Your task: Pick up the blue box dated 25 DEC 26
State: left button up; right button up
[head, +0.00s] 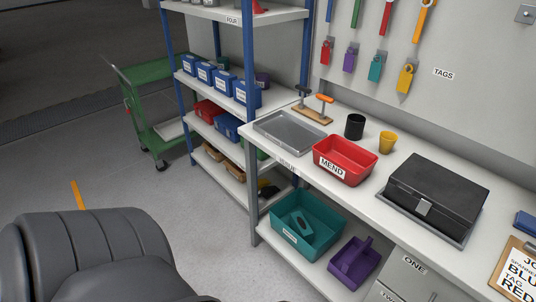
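Several small blue boxes with white labels stand in a row on a middle shelf of the blue-posted rack. From left to right I see a first box (189,65), a second box (205,72), a third box (223,82) and, at the shelf's right end, another box (247,93). The print on their labels is too small to read, so I cannot tell which is dated 25 DEC 26. Neither of my grippers is in view.
A green cart (150,72) stands left of the rack. The bench (290,153) on the right holds a grey tray (290,132), a red MEND bin (345,160) and a black case (435,190). Red and blue bins (227,127) sit a shelf lower. The floor (150,200) before the rack is clear.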

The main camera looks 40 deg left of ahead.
aim_at(189, 60)
jog(key=j+u, duration=0.1)
jog(key=j, duration=0.45)
jog(key=j+u, duration=0.1)
jog(key=j, duration=0.4)
jog(key=i+j+u, duration=0.1)
jog(key=j, duration=0.4)
jog(key=i+j+u, duration=0.15)
jog(key=j, duration=0.4)
jog(key=j+u, duration=0.1)
jog(key=j, duration=0.4)
jog(key=i+j+u, duration=0.1)
jog(key=j, duration=0.4)
jog(key=i+j+u, duration=0.1)
jog(key=j, duration=0.4)
jog(key=i+j+u, duration=0.1)
jog(key=i+j, duration=0.15)
jog(key=j, duration=0.2)
